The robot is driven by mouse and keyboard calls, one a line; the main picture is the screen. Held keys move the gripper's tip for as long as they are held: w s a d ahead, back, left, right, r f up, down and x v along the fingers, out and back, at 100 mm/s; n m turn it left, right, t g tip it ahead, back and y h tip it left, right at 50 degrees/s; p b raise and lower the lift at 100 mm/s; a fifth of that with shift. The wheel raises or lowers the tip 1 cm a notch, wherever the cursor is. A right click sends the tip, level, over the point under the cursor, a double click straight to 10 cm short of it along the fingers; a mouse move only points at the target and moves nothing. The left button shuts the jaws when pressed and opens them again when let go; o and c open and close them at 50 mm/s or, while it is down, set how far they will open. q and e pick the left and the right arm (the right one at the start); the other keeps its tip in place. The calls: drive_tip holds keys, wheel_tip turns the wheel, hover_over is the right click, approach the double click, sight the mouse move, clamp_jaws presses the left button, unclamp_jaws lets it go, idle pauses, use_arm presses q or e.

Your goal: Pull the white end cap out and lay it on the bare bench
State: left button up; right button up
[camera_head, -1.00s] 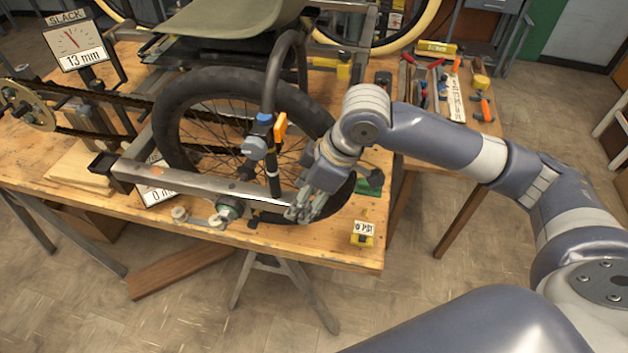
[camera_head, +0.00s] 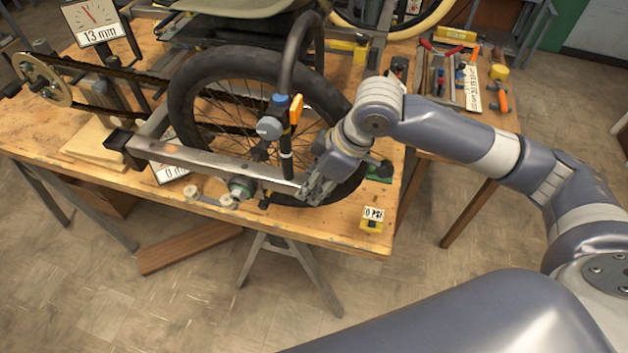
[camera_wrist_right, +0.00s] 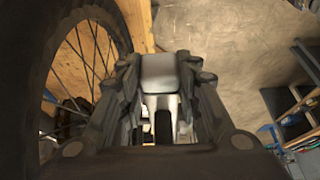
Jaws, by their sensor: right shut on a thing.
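My right gripper (camera_head: 314,190) is at the right end of the grey frame tube (camera_head: 215,164), in front of the fat black tyre. In the right wrist view its two dark fingers (camera_wrist_right: 158,72) are closed on the pale, square-edged white end cap (camera_wrist_right: 158,66). In the head view the gripper hides the cap, and I cannot tell whether it is still seated in the tube. My left gripper is not in view.
The wheel (camera_head: 198,72) stands close behind the tube. A 0 PSI sign on a yellow base (camera_head: 372,217) stands near the bench's front right corner. Small round parts (camera_head: 226,200) lie left of it. Bare wood (camera_head: 330,227) shows along the front edge. Tools cover the side table.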

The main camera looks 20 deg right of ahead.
drive_tip(key=shift+s+d, duration=0.15)
drive_tip(key=shift+d, duration=0.15)
drive_tip(key=shift+s+d+f, duration=0.1)
drive_tip(key=shift+d, duration=0.05)
drive_tip(key=shift+s+d+p, duration=0.3)
drive_tip(key=shift+s+d, duration=0.15)
drive_tip(key=shift+d, duration=0.2)
drive_tip(key=shift+s+d+p, duration=0.3)
drive_tip(key=shift+s+d, duration=0.15)
drive_tip(key=shift+d, duration=0.2)
drive_tip(key=shift+s+d, duration=0.25)
drive_tip(key=shift+d, duration=0.05)
